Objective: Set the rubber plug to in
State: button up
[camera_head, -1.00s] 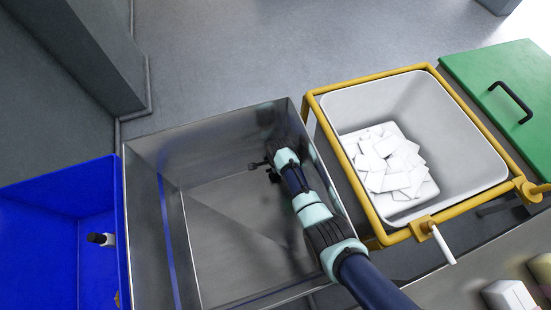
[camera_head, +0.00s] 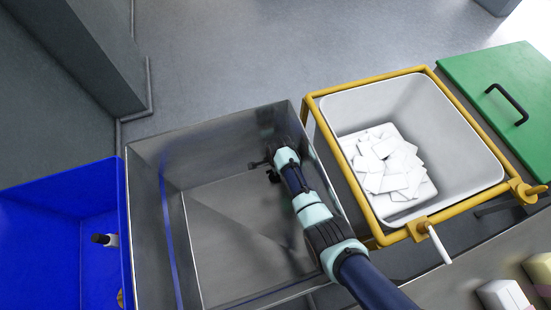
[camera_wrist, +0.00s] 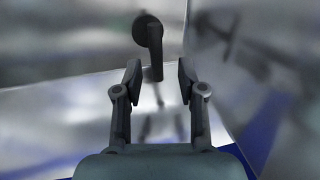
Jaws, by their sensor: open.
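In the wrist view, a dark round rubber-like piece with a stem (camera_wrist: 148,32) stands out from the bright metal wall, ahead of my gripper. I take it for the rubber plug, but whether it is in or out I cannot tell. My gripper (camera_wrist: 157,80) is open, its two fingers apart, with the lower end of the stem showing between the fingertips in the picture. No contact is clear. In the head view, my arm reaches into a steel tub (camera_head: 225,215), and my gripper (camera_head: 272,166) is low near its far right wall. Fingers and plug are too small to separate there.
A blue bin (camera_head: 60,205) with a black-and-white fitting (camera_head: 105,240) stands left of the tub. A yellow-framed grey bin (camera_head: 440,115) holding white pieces (camera_head: 388,165) stands right. A green lid (camera_head: 490,75) is beyond it. The tub walls rise close around my arm.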

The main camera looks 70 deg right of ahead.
notch_tip(320, 180, up, 30)
jog(key=s+p, duration=0.1)
jog(key=p, duration=2.4)
jog(key=shift+s+a+p, duration=0.2)
jog(key=shift+a+p, duration=0.15)
jog(key=shift+p, duration=0.05)
